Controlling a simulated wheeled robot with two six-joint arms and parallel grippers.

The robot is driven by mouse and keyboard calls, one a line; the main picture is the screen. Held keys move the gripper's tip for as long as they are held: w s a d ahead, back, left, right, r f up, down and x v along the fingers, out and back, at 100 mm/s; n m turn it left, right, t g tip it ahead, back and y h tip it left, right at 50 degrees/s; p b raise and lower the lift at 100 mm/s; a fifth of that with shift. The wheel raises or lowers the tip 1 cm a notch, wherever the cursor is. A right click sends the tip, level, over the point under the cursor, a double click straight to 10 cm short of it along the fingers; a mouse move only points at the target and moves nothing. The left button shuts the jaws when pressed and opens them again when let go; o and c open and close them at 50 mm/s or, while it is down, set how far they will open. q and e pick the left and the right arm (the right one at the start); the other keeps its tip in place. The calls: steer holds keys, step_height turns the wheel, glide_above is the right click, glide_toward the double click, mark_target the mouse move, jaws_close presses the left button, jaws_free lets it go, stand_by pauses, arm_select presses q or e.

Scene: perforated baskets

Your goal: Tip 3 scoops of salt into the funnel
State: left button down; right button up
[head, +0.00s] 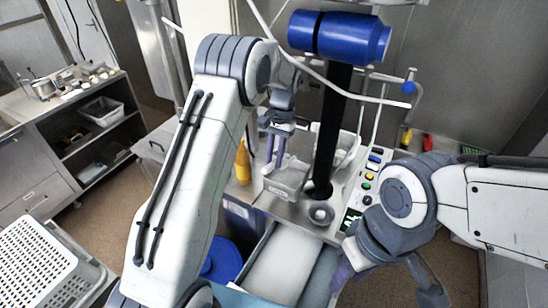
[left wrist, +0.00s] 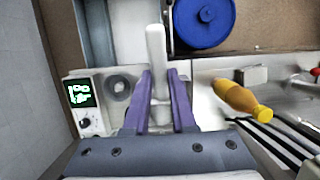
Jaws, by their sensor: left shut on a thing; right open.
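My left gripper (head: 274,148) is shut on a pale scoop, whose white handle (left wrist: 156,45) stands between the purple fingers in the left wrist view. A pale box-like piece (head: 287,184) shows just below these fingers in the head view; I cannot tell whether it is the scoop's bowl, or whether it holds salt. A grey round opening (head: 320,212), which looks like the funnel, lies to the right of the left gripper and also shows in the left wrist view (left wrist: 118,88). A white bed (head: 280,262), likely the salt, lies nearer me. My right gripper (head: 385,286) is open and empty.
A black column with a blue cylinder (head: 340,37) rises behind the round opening. A control panel (head: 370,178) stands to its right. A yellow bottle (head: 243,162) and blue lid (head: 222,259) are close to my left arm. A white perforated basket (head: 48,264) is at far left.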

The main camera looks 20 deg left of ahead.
arm_select(q)
steer(key=shift+w+d+r+g, duration=0.1)
steer(key=shift+w+r+g, duration=0.5)
steer(key=shift+w+g, duration=0.15)
steer(key=shift+w+r+g, duration=0.2)
steer(key=shift+r+g, duration=0.15)
steer(key=shift+r, duration=0.05)
stand_by(0.7)
steer(key=shift+s+f+b, duration=0.2)
steer(key=shift+f+b, duration=0.15)
steer(key=shift+b, duration=0.9)
steer(key=shift+s+f+t+b, duration=0.7)
steer(key=shift+t+b, duration=0.5)
steer(key=shift+b, duration=1.9)
steer(key=shift+r, duration=0.1)
steer(key=b, duration=0.1)
steer(key=f+b, duration=0.1)
steer(key=shift+s+a+t+b, duration=0.2)
steer(key=shift+s+t+b, duration=0.05)
steer(key=shift+t+b, duration=0.1)
steer(key=shift+s+f+t+b, duration=0.5)
steer(key=shift+f+t+b, duration=0.2)
steer(key=shift+b, duration=2.05)
